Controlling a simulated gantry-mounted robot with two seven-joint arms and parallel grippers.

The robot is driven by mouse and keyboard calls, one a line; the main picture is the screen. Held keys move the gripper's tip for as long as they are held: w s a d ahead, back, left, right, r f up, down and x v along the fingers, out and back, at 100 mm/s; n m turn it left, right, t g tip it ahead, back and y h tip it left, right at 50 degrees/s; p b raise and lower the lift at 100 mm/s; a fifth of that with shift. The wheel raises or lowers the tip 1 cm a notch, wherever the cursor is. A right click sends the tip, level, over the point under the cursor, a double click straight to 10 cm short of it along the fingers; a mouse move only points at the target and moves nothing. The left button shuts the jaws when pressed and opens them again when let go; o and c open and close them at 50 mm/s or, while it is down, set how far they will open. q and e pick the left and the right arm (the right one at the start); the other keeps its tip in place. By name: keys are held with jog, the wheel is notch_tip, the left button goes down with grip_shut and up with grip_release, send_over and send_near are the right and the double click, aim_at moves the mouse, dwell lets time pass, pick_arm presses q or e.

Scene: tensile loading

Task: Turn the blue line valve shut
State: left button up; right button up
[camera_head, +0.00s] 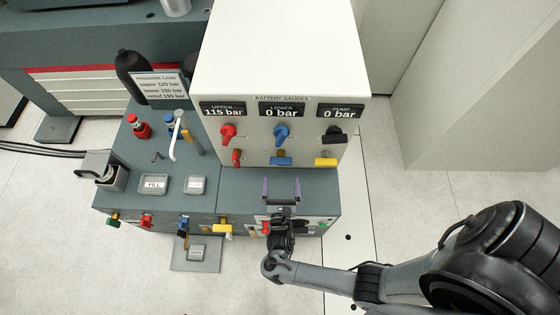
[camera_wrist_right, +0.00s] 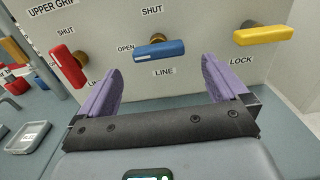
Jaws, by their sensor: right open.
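The blue line valve handle (camera_head: 281,161) is on the lower front of the white gauge panel. In the right wrist view the blue handle (camera_wrist_right: 160,51) lies almost level on a brass stem, with OPEN printed to its left, SHUT above and LINE below. My right gripper (camera_head: 282,188) stands in front of and below it, apart from it. In the right wrist view its purple fingers (camera_wrist_right: 160,75) are spread, one on each side of the handle's line, with nothing between them. My left gripper is not in view.
A red handle (camera_wrist_right: 67,65) and a yellow LOCK handle (camera_wrist_right: 268,35) flank the blue one. Red (camera_head: 228,132), blue (camera_head: 281,132) and black (camera_head: 333,135) knobs sit above, under the gauges. A pale tray (camera_wrist_right: 27,137) lies at left. The grey bench top (camera_head: 240,188) is clear around my fingers.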

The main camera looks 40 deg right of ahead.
aim_at(281, 165)
jog(key=b+x, duration=0.1)
jog(key=x, duration=0.6)
jog(key=shift+w+d, duration=0.15)
jog(key=shift+w, duration=0.2)
jog(key=shift+w+d+b, duration=0.35)
jog(key=shift+w, duration=0.15)
jog(key=c, duration=0.8)
